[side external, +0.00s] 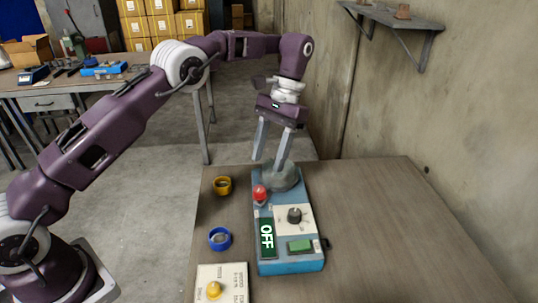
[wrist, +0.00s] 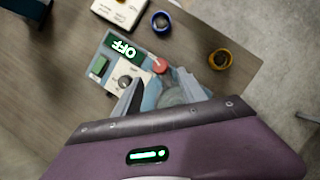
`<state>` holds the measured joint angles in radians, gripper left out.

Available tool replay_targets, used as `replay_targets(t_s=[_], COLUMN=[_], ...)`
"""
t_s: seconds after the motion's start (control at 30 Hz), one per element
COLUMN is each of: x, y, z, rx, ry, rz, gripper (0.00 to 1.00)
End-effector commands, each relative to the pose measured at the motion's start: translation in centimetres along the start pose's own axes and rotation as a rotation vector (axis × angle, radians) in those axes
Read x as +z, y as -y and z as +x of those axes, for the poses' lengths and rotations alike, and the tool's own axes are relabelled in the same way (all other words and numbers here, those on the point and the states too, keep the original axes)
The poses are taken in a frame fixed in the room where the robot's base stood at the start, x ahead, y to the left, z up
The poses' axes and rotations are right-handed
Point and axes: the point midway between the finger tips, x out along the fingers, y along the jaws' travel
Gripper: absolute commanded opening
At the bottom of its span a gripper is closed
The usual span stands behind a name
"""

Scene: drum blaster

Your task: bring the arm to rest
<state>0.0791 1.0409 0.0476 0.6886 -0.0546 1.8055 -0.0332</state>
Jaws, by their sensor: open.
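My gripper (side external: 268,148) is open above the far end of a blue control box (side external: 290,265) on the table. One finger hangs left of the box's grey round part (side external: 285,178) and the other overlaps it in the side view; I cannot tell whether they touch. In the wrist view the two fingers (wrist: 163,90) are spread over that end of the box, with nothing between them that I can tell is held. The box has a red button (side external: 260,193), a black knob (side external: 294,215), a green button (side external: 300,245) and a green sign (side external: 267,238) reading OFF.
A yellow ring (side external: 222,185) and a blue ring (side external: 220,238) lie left of the box. A pale box with a yellow knob (side external: 214,290) stands at the front. The table's right side (side external: 400,220) is clear; a concrete wall (side external: 470,130) rises beyond it.

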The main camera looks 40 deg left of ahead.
Motion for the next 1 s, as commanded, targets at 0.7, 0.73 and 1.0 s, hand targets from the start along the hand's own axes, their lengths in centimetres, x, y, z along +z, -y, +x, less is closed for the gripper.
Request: replay_targets(t_s=[0.7, 0.73, 1.0], x=[21.2, 23.0, 32.3], y=[2.3, 2.4, 2.9], z=[-10.0, -9.4, -1.4], rx=[0.027, 0.026, 0.005], ry=[-0.518, -0.559, -0.841], rz=[-0.018, -0.018, -0.016], gripper=[0.48, 0.48, 0.48])
